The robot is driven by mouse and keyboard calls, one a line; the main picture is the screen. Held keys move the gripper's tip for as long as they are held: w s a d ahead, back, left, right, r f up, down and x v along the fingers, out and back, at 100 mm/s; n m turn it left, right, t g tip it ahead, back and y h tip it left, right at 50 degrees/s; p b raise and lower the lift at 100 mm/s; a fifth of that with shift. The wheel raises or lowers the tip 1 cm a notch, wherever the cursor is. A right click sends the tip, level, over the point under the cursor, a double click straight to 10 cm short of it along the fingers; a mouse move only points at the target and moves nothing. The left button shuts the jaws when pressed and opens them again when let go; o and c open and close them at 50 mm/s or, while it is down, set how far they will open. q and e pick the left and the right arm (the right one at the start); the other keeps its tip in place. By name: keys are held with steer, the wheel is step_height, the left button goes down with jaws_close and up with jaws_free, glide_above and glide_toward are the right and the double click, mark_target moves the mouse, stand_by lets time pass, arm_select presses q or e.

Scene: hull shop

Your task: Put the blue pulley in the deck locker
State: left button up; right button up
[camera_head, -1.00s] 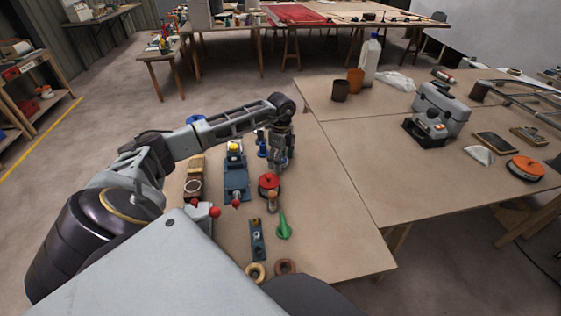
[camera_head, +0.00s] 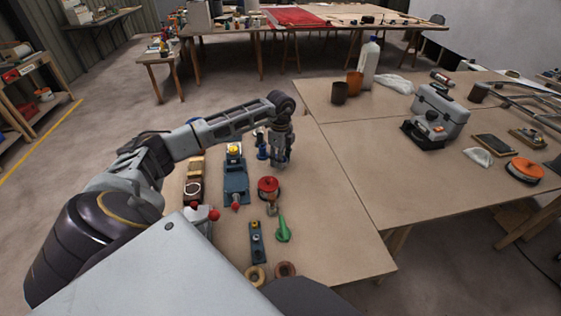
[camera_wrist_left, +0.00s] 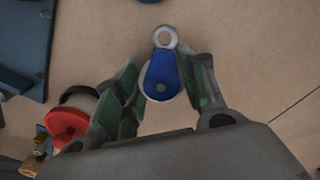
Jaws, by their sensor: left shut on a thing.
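The blue pulley (camera_wrist_left: 162,75), a blue teardrop body with a pale metal ring at its end, sits between the fingers of my left gripper (camera_wrist_left: 160,88) in the left wrist view. The gripper is shut on its sides, with the ring sticking out past the fingertips. In the head view my left gripper (camera_head: 281,163) is low over the near table, and the pulley is hidden there. A grey box (camera_head: 440,108) on the right table may be the deck locker; I cannot see inside it. My right gripper is not in view.
A white jug (camera_head: 370,62) and cups stand farther back. The table right of the gripper is clear.

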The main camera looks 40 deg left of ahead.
arm_select(q)
step_height(320, 180, up, 7)
steer(key=shift+r, duration=0.15)
steer(key=shift+r+p, duration=0.3)
steer(key=shift+r, duration=0.3)
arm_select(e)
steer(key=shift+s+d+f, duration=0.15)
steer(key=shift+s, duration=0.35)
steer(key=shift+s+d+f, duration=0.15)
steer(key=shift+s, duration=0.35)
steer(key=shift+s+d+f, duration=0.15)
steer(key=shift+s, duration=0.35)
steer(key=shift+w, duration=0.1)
